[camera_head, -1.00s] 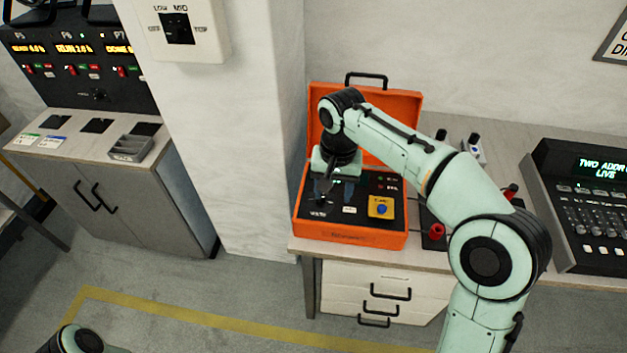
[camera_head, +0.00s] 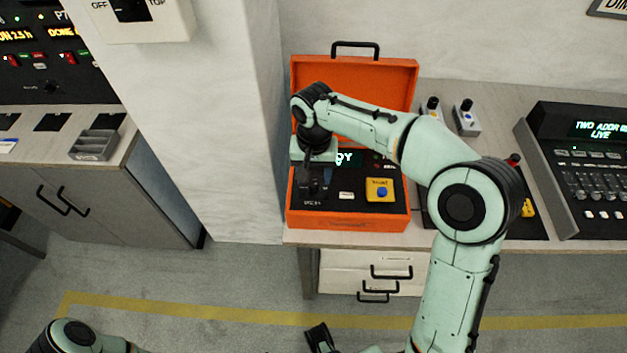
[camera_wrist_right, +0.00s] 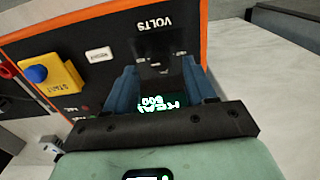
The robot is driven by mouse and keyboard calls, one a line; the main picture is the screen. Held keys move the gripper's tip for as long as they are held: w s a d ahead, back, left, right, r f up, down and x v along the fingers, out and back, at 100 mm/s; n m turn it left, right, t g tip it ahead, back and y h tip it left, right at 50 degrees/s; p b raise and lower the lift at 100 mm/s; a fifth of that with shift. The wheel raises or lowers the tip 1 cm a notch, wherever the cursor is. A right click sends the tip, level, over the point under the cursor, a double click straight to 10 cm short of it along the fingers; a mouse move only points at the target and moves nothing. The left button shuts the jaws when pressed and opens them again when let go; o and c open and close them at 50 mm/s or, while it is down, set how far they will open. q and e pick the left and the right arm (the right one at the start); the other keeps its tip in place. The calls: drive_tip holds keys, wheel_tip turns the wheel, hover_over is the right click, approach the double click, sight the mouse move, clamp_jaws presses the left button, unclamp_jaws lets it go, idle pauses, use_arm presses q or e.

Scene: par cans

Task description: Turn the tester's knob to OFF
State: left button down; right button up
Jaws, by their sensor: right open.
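The tester is an open orange case (camera_head: 350,226) on the bench, with a black panel, a lit green display (camera_head: 345,158) and a yellow START button block (camera_head: 380,189). My right gripper (camera_head: 315,182) is over the panel's left part, pointing down. In the right wrist view its two blue fingers (camera_wrist_right: 160,72) are apart above the VOLTS area. A dark knob-like shape (camera_wrist_right: 155,58) shows between the fingertips; its pointer setting and any contact are unclear. In the head view the gripper hides it. My left gripper (camera_head: 320,338) shows partly at the bottom edge, away from the tester.
The case's raised lid (camera_head: 350,75) stands behind my right wrist. A wall pillar is close on the left. Small switch boxes (camera_head: 466,118) and a black console (camera_head: 590,165) stand on the bench to the right. Drawers (camera_head: 370,275) are below.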

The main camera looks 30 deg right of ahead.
sight(314, 186)
drive_tip(key=shift+f, duration=1.35)
clamp_jaws()
